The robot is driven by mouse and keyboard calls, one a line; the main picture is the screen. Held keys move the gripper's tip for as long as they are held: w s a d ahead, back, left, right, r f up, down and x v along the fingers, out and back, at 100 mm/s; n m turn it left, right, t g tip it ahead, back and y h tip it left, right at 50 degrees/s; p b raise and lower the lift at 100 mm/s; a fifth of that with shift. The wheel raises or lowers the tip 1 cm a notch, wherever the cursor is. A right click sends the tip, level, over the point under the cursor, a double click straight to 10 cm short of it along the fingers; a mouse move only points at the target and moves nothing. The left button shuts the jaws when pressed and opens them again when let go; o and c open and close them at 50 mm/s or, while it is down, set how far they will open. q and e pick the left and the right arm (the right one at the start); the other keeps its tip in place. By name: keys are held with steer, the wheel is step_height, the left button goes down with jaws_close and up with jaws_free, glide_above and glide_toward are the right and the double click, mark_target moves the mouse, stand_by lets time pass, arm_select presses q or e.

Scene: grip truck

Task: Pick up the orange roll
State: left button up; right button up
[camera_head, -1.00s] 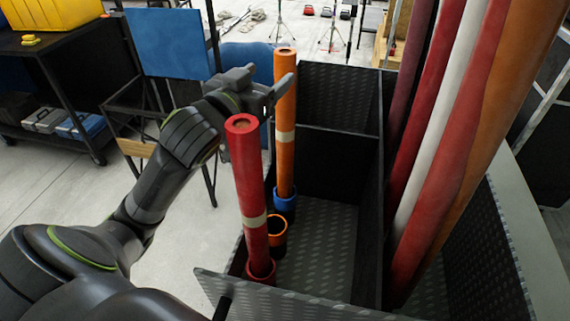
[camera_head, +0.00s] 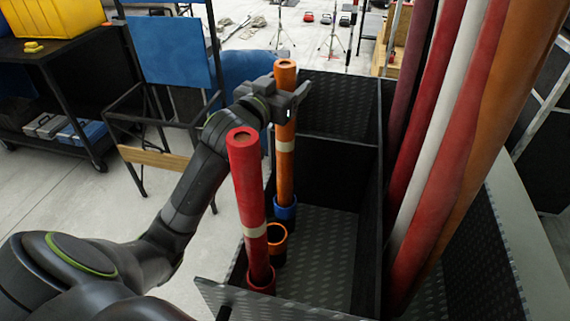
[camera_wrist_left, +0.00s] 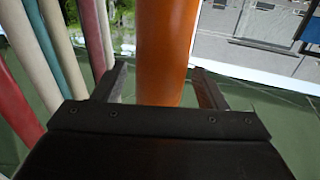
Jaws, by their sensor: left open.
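The orange roll (camera_head: 285,160) stands upright in a blue holder (camera_head: 285,213) in the dark metal box, with a pale band around it. My left gripper (camera_head: 290,104) is at the upper part of the roll. In the left wrist view the orange roll (camera_wrist_left: 164,60) stands between the two spread fingers of the left gripper (camera_wrist_left: 163,86), with a visible gap at the right finger. The gripper's fingers partly hide the roll in the head view. My right gripper is not in view.
A red roll (camera_head: 246,190) stands in a red holder, nearer than the orange one and close to my left arm. An empty orange-rimmed holder (camera_head: 277,236) sits between them. Tall rolls (camera_head: 440,140) lean at the right. The box floor (camera_head: 325,245) has free room.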

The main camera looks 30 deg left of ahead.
arm_select(q)
steer(key=shift+c, duration=0.5)
steer(key=c, duration=1.2)
jaws_close()
steer(key=shift+r, duration=0.1)
step_height(320, 180, up, 18)
steer(key=b, duration=0.3)
